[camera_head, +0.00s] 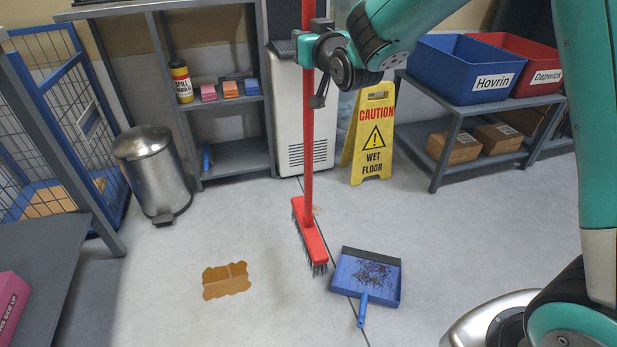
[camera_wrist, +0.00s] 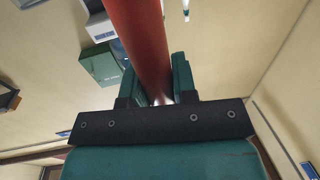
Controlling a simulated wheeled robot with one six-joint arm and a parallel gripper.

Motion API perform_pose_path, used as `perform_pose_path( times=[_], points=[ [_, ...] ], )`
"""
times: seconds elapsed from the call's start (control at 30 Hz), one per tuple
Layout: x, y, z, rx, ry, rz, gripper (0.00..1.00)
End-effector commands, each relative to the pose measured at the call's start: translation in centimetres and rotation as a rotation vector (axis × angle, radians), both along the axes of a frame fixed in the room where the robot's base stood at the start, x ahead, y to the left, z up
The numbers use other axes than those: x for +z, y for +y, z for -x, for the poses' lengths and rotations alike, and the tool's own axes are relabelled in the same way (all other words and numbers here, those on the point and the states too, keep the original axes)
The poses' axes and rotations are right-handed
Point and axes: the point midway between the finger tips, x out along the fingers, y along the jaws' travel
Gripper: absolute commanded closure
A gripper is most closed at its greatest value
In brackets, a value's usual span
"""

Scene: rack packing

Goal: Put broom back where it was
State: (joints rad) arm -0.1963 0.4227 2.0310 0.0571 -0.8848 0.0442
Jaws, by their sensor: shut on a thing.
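The broom (camera_head: 308,150) has a long red handle and a red head with dark bristles. It is upright, with its head (camera_head: 311,237) at or just above the floor; I cannot tell if the bristles touch. My gripper (camera_head: 309,50) is shut on the upper part of the handle. In the wrist view the red handle (camera_wrist: 138,40) runs between the two green fingers of my gripper (camera_wrist: 160,85). The handle's top end is out of the head view.
A blue dustpan (camera_head: 383,296) with dark debris lies right of the broom head. A brown spill (camera_head: 226,281) is at left. A yellow wet-floor sign (camera_head: 371,138), a metal bin (camera_head: 151,172), a grey shelf (camera_head: 238,155) and a bin rack (camera_head: 447,115) stand behind.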

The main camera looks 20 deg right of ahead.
Motion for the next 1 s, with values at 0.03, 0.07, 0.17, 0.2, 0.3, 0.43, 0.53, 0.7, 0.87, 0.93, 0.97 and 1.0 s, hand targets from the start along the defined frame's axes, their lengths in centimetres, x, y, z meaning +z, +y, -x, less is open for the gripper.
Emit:
perform_pose_path(
  times=[0.03,0.07,0.17,0.2,0.3,0.43,0.53,0.7,0.87,0.93,0.97,1.0],
  points=[
    [-1.2,0.0,0.0,0.0,0.002,0.0,1.0],
    [-2.0,0.0,0.0,0.0,0.004,0.001,1.0],
    [-4.7,0.0,0.0,0.0,0.004,0.002,1.0],
    [-5.8,0.0,0.0,0.0,0.004,0.002,1.0],
    [-8.5,0.0,0.0,0.0,0.004,0.002,1.0],
    [-11.7,0.0,0.0,0.0,0.002,0.001,1.0],
    [-13.5,0.0,0.0,0.0,0.001,0.001,1.0],
    [-14.8,0.0,0.0,0.0,-0.002,0.0,1.0],
    [-16.0,0.0,0.0,0.0,0.0,0.0,1.0],
    [-17.1,0.0,0.0,0.0,0.0,0.001,1.0],
    [-17.7,0.0,0.0,0.0,0.001,0.001,1.0],
    [-18.3,0.0,0.0,0.0,0.002,0.001,1.0]
  ],
)
